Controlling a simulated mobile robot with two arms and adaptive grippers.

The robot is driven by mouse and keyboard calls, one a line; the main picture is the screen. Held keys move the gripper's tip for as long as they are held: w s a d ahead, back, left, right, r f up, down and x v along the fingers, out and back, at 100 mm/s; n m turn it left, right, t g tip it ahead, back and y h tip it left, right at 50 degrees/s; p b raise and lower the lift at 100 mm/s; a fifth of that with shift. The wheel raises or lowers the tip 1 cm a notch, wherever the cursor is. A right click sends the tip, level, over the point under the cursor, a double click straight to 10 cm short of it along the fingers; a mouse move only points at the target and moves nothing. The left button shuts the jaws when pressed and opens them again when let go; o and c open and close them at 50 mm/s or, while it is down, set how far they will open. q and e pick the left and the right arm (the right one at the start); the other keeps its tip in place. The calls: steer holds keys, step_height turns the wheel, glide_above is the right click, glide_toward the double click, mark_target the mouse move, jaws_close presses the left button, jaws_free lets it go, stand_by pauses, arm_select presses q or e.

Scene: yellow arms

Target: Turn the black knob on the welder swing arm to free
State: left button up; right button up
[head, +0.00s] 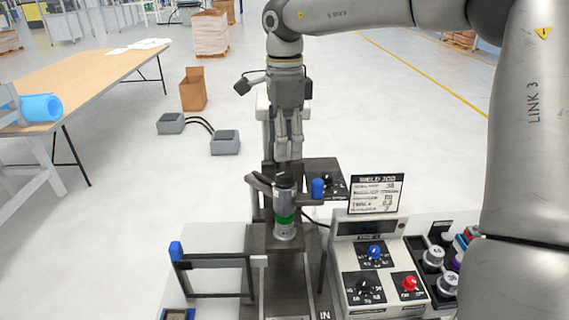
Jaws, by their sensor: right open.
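The welder stands in the middle of the head view, with a dark column and a grey cylinder with a green band (284,215). A dark arm with a blue upright grip (317,188) reaches right from the cylinder. Behind the grip is a dark plate with white marks (325,169); a black knob (329,182) seems to sit on it, small and partly hidden, its setting unreadable. My right gripper (288,153) points down above the cylinder, left of the plate, open and apparently empty. My left gripper is out of view.
A control box (345,228) at the lower right carries blue, black and red knobs under a weld job sign (376,194). A tray of round parts (433,258) lies beside it. A black frame with a blue end (215,262) is at lower left. A wooden table (95,80) stands farther left.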

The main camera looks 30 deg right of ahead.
mark_target(285, 172)
step_height(285, 172, down, 6)
steer(key=shift+w+d+r+p, duration=0.1)
steer(key=shift+p, duration=0.8)
steer(key=shift+f, duration=0.7)
